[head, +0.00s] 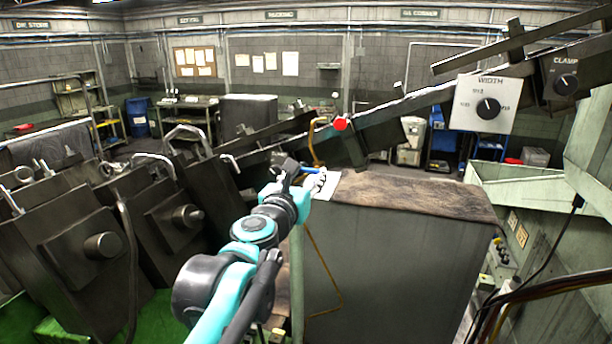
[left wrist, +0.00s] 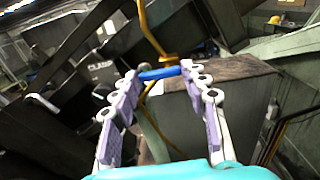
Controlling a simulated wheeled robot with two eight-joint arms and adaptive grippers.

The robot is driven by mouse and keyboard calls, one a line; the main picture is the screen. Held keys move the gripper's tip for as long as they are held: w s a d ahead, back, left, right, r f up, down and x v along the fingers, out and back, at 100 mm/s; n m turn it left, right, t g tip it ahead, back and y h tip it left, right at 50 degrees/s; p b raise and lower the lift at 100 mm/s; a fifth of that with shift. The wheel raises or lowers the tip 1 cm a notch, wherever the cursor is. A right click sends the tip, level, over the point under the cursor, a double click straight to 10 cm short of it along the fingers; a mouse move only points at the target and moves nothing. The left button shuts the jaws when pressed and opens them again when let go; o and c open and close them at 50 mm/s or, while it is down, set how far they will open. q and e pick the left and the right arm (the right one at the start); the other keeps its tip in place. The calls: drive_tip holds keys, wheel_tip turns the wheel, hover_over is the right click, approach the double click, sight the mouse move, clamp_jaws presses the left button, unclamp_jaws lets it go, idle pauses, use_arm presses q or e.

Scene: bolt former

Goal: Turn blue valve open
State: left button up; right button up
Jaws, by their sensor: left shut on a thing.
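The blue valve (head: 311,170) is a small blue handle on a thin yellow-brown pipe (head: 315,140). In the head view it is mostly hidden by my left gripper (head: 318,181), which reaches it from the front left. In the left wrist view the blue valve (left wrist: 159,73) lies crosswise between the fingertips of my left gripper (left wrist: 159,76), with a finger at each end. The gripper is shut on it. The pipe rises above the handle and also runs below it. My right gripper is in neither view.
A grey cabinet (head: 400,252) with a worn brown top stands just right of the valve. Dark machine blocks (head: 85,235) with knobs fill the left. A long dark beam slopes above, bearing a red button (head: 340,124) and a WIDTH dial (head: 488,108).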

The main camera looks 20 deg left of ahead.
use_arm(q)
drive_tip(key=m, duration=0.6)
drive_tip(key=r+m, duration=0.1)
drive_tip(key=m, duration=0.2)
drive_tip(key=shift+d, duration=0.2)
drive_tip(key=m, duration=0.5)
drive_tip(key=shift+d+r+p, duration=0.15)
drive_tip(key=shift+d+p, duration=0.1)
drive_tip(key=shift+p, duration=0.05)
drive_tip(key=shift+d+m, duration=0.15)
drive_tip(key=shift+m, duration=0.85)
drive_tip(key=shift+d+m, duration=0.1)
drive_tip(key=shift+m, duration=0.9)
drive_tip(key=o, duration=1.2)
drive_tip(key=shift+c, duration=0.2)
drive_tip(key=shift+s, duration=0.1)
drive_tip(key=s, duration=1.2)
drive_tip(key=shift+a, duration=0.15)
